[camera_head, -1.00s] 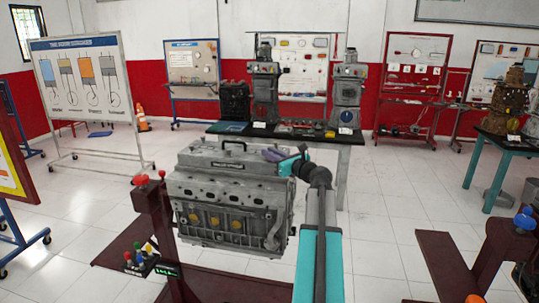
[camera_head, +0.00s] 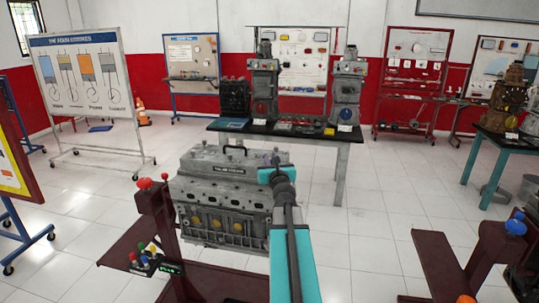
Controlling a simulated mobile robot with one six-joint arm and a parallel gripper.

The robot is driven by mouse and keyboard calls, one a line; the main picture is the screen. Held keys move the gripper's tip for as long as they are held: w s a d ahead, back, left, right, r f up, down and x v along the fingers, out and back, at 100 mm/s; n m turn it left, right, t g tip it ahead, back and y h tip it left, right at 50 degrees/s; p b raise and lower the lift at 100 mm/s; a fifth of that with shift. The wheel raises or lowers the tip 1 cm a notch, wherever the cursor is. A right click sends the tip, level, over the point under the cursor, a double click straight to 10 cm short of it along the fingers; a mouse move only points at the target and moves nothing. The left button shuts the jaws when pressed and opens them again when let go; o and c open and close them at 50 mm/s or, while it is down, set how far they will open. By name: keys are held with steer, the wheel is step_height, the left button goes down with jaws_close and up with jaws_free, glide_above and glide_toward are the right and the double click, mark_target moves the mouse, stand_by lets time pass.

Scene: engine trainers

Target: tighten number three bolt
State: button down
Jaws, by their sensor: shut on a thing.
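The grey engine block (camera_head: 225,198) stands in front of me, with a dark handle on its top face. Bolts on its top are too small to tell apart, and I cannot make out which is number three. My teal arm reaches up from the bottom of the view to the block's right end. My gripper (camera_head: 276,161) is at the top right of the block, mostly hidden behind my wrist. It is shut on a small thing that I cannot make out. Whether it touches the block is hidden.
A dark red stand with a red knob (camera_head: 143,183) and a tray of coloured pieces (camera_head: 145,258) are at front left. A black-topped table (camera_head: 290,132) with engine parts stands behind. Another dark red frame (camera_head: 455,260) is at right. White floor is clear between.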

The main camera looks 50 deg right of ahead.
steer(key=shift+w+r+m+g+h+p, duration=0.1)
steer(key=shift+r+m+g+h+p, duration=0.05)
steer(key=shift+m+g+h+p, duration=0.55)
steer(key=shift+r+m+g+h+p, duration=0.15)
steer(key=shift+m+g+h+p, duration=0.25)
steer(key=shift+g+h+p, duration=0.4)
steer(key=shift+f+m+g+h+p, duration=0.15)
steer(key=shift+m+g+h+p, duration=0.15)
steer(key=shift+m+p, duration=0.1)
steer(key=shift+d+m+g+h+b, duration=0.1)
steer(key=shift+m+g+h+b, duration=0.25)
steer(key=shift+m+g, duration=0.2)
steer(key=shift+s+f+g+h, duration=0.1)
steer(key=shift+s+g+h, duration=0.15)
steer(key=shift+g, duration=0.1)
steer(key=c, duration=1.7)
jaws_free()
steer(key=shift+w, duration=0.1)
